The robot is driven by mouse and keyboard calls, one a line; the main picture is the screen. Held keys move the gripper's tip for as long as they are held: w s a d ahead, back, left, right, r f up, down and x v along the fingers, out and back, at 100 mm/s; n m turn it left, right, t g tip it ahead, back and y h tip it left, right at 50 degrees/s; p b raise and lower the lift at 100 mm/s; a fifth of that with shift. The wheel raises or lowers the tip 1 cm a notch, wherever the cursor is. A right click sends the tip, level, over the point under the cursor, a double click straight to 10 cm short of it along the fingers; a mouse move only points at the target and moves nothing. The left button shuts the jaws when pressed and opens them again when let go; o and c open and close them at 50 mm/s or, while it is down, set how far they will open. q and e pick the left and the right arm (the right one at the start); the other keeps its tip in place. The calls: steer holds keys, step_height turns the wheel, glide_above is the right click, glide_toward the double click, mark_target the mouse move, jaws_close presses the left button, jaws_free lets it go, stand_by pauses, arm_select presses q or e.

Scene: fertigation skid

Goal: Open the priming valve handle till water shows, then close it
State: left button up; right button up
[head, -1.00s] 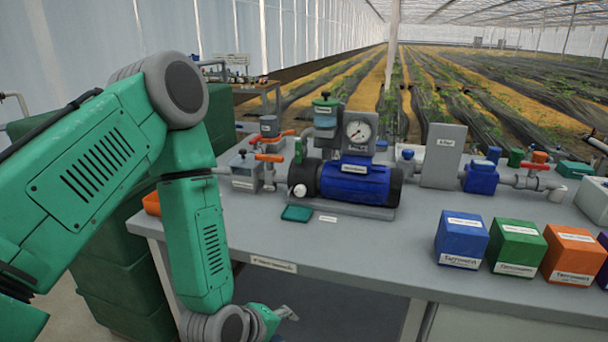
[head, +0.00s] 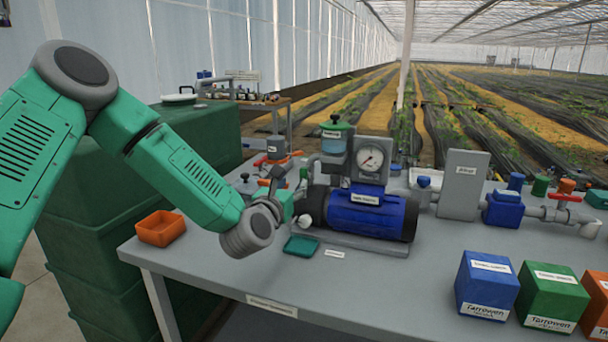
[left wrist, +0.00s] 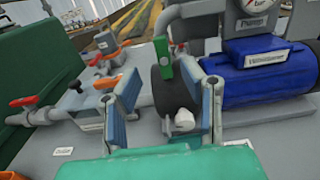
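A small upright green handle (left wrist: 163,60), likely the priming valve's, stands at the left end of the blue pump (head: 365,212). In the left wrist view the pump (left wrist: 268,72) is at the right. No finger visibly closes on the handle. I see no water flowing. My right gripper is not in view.
Other valves with orange-red handles (left wrist: 108,82) lie left of the pump. A gauge (head: 371,158) and a green-lidded clear vessel (head: 335,143) stand behind it. An orange tray (head: 160,228), a teal tray (head: 301,246) and blue (head: 487,285) and green (head: 552,295) boxes sit on the bench.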

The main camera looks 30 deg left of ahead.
mark_target(303, 174)
arm_select(q)
steer(key=x, duration=0.8)
steer(key=shift+w, duration=0.25)
steer(key=shift+d+f, duration=0.1)
jaws_close()
